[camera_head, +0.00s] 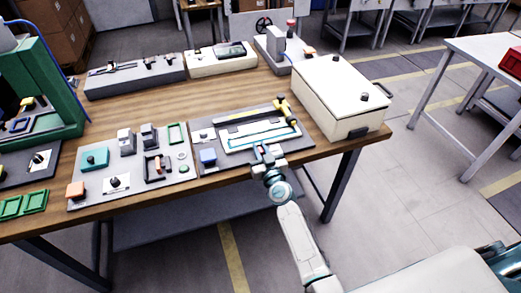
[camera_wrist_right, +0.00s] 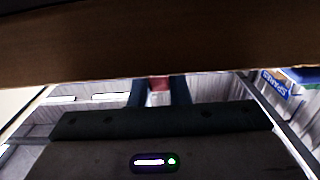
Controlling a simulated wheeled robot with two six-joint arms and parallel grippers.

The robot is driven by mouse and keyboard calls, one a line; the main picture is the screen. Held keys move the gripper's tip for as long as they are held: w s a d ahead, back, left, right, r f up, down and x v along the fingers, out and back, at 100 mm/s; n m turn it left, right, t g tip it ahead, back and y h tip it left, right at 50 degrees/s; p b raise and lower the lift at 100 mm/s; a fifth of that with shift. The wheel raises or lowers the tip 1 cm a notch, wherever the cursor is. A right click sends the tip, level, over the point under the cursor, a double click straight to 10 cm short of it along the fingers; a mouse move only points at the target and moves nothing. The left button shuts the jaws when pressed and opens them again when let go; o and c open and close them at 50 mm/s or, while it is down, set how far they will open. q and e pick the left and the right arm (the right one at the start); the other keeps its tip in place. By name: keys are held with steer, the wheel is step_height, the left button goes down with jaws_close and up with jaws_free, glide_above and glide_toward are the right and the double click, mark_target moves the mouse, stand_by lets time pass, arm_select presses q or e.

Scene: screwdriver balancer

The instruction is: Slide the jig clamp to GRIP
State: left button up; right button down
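My right gripper (camera_head: 267,150) is at the front edge of a grey jig plate (camera_head: 200,140) on the wooden bench, its two fingers apart. The plate carries a white tray outlined in blue (camera_head: 262,135), a blue block (camera_head: 208,157) and a yellow-and-black tool (camera_head: 286,110). I cannot tell which part is the jig clamp, or read a GRIP mark. In the right wrist view, two dark fingers (camera_wrist_right: 159,92) stand apart, with reddish and pale patches between them; contact is unclear. My left gripper is out of view.
A cream box (camera_head: 338,90) stands to the right of the plate. A grey panel (camera_head: 135,170) with small blocks and fixtures is at the left. A green frame (camera_head: 52,75) is farther left. The bench edge (camera_wrist_right: 150,70) crosses the right wrist view.

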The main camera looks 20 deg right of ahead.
mark_target(279, 152)
steer(key=d, duration=0.6)
steer(key=shift+w+d, duration=0.1)
steer(key=shift+d, duration=0.05)
steer(key=c, duration=1.4)
jaws_free()
steer(key=shift+d, duration=0.15)
steer(key=shift+o, duration=0.2)
steer(key=shift+s, duration=0.45)
steer(key=s, duration=1)
steer(key=shift+d, duration=0.15)
